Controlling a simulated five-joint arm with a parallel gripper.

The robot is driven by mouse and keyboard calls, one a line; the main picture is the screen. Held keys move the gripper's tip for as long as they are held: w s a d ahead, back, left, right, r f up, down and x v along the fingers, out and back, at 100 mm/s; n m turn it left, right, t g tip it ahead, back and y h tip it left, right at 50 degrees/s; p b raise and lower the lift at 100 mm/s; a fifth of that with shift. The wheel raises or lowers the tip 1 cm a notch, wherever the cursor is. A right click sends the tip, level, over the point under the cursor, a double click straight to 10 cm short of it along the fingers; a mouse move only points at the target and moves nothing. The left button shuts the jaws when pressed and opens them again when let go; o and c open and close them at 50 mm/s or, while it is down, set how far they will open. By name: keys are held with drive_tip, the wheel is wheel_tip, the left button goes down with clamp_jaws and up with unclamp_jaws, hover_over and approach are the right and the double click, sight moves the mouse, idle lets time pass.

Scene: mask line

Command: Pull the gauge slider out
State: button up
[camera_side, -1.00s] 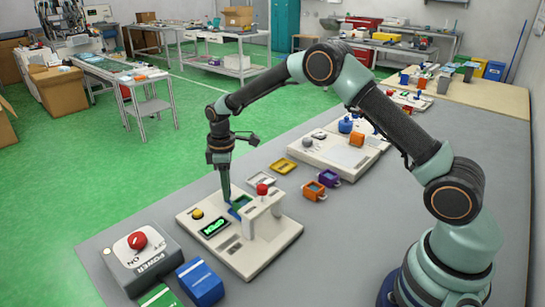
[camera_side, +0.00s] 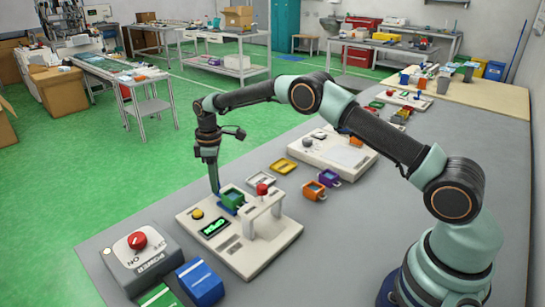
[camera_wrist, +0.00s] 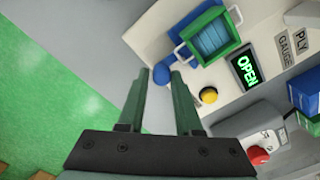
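The gauge station (camera_side: 262,248) is a cream block on the grey table. On it sits a green frame (camera_side: 232,198) over a blue slider part (camera_side: 228,210). In the wrist view the green frame (camera_wrist: 210,37) has a blue inside and pale side handles, and a blue knob (camera_wrist: 160,74) shows beside it. My gripper (camera_side: 216,192) is at the left of the frame, pointing down. In the wrist view my gripper (camera_wrist: 160,80) has its fingers apart, with the knob seen between the tips and small gaps beside it. The station's display (camera_wrist: 245,68) reads OPEN.
A yellow button (camera_side: 197,214) and a red knob (camera_side: 262,189) are on the station. A power box with a red button (camera_side: 137,240) and a blue box (camera_side: 201,282) stand in front. Orange (camera_side: 314,191) and purple (camera_side: 329,178) frames lie to the right.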

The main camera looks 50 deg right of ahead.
drive_tip(key=shift+o, duration=1.4)
drive_tip(key=shift+w, duration=0.1)
drive_tip(key=shift+r, duration=0.1)
wheel_tip(320, 180, up, 12)
